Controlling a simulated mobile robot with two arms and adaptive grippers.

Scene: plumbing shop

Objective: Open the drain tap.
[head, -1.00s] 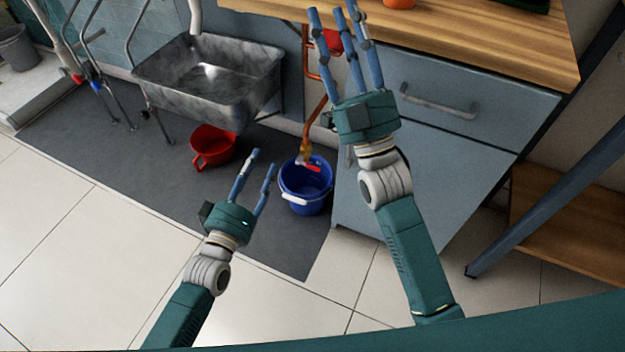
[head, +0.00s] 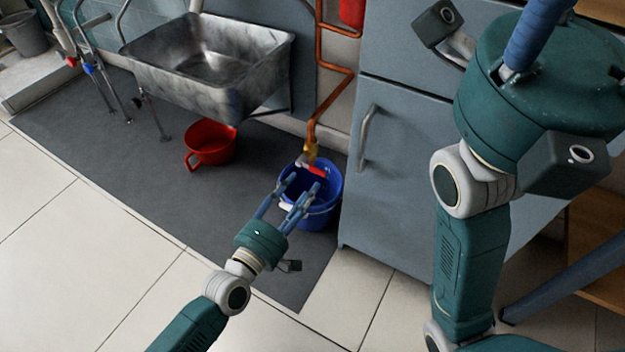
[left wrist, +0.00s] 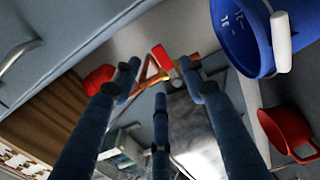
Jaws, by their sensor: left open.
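The drain tap has a red lever (head: 314,170) on a brass body (head: 310,151) at the lower end of a copper pipe (head: 319,112). It stands over the blue bucket (head: 322,213). My left gripper (head: 302,188) is open, its fingers in front of the bucket and just below the lever in the head view. In the left wrist view the red lever (left wrist: 162,57) shows between and beyond the open fingers (left wrist: 160,80), apart from them. My right arm is close at the right of the head view; its fingertips are out of frame.
A red pot (head: 209,143) stands on the grey mat (head: 120,150), below the metal sink (head: 207,66). The blue-grey cabinet (head: 400,180) is right of the bucket. The white tiled floor (head: 90,265) at the front left is clear.

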